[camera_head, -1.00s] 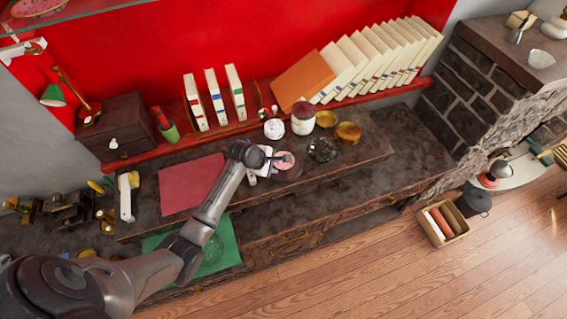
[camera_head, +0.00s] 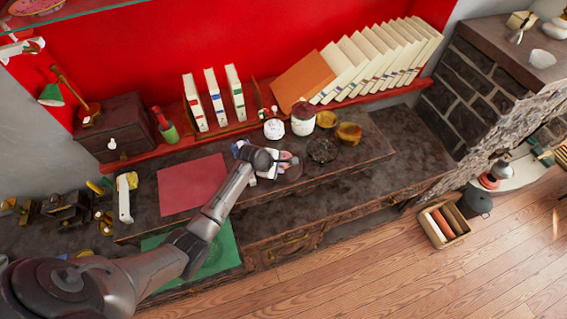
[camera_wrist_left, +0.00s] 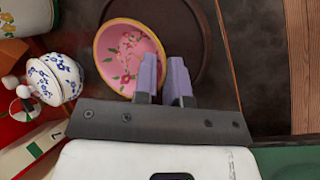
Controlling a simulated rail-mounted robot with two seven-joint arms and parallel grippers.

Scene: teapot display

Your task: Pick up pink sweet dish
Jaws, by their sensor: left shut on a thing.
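The pink sweet dish (camera_wrist_left: 127,52) is a small round bowl with a flower pattern inside and a yellow rim. My left gripper (camera_wrist_left: 164,75) is shut on the dish's rim, one finger inside the bowl and one outside. In the head view the dish (camera_head: 285,155) shows only in part beside my left gripper (camera_head: 290,160). It looks tilted and above a dark round tray (camera_wrist_left: 205,60). The exact gap beneath it is hard to tell. My right gripper is in neither current view.
A blue-and-white lidded pot (camera_wrist_left: 55,78) stands left of the dish in the wrist view. A white jar (camera_head: 303,125), a yellow bowl (camera_head: 349,133) and a dark glass dish (camera_head: 322,150) stand close by. A red mat (camera_head: 192,183) lies to the left.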

